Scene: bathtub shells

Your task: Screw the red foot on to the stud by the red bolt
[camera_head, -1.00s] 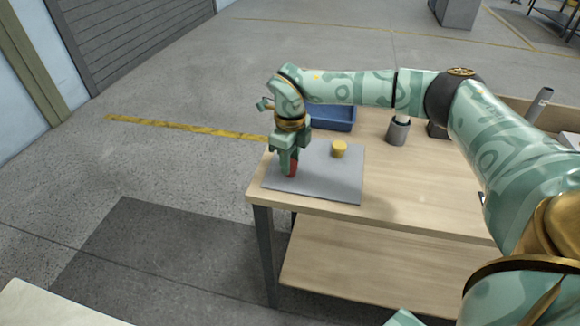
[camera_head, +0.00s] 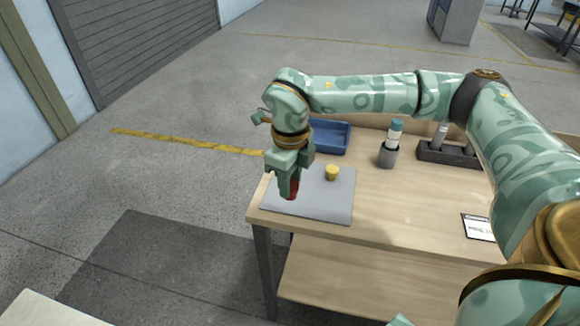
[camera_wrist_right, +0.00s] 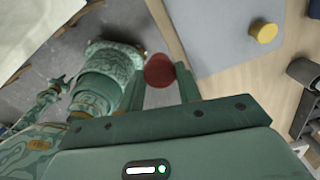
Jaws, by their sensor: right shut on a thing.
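My right gripper (camera_head: 288,186) is shut on the red foot (camera_head: 293,188), above the left part of the grey mat (camera_head: 325,205). In the right wrist view the red foot (camera_wrist_right: 159,70) shows as a round red disc between the two fingers. A yellow foot (camera_head: 331,172) sits on the mat to the right of the gripper. It also shows in the right wrist view (camera_wrist_right: 263,32). No bathtub shell, stud or red bolt can be made out in these views. My left gripper is not in view.
A blue tray (camera_head: 330,137) stands at the table's back left. A grey cup (camera_head: 387,157) holds a white and teal bottle. A dark rack (camera_head: 450,154) stands behind right, and a printed card (camera_head: 478,228) lies on the right. The wooden table (camera_head: 395,215) is bare around its middle.

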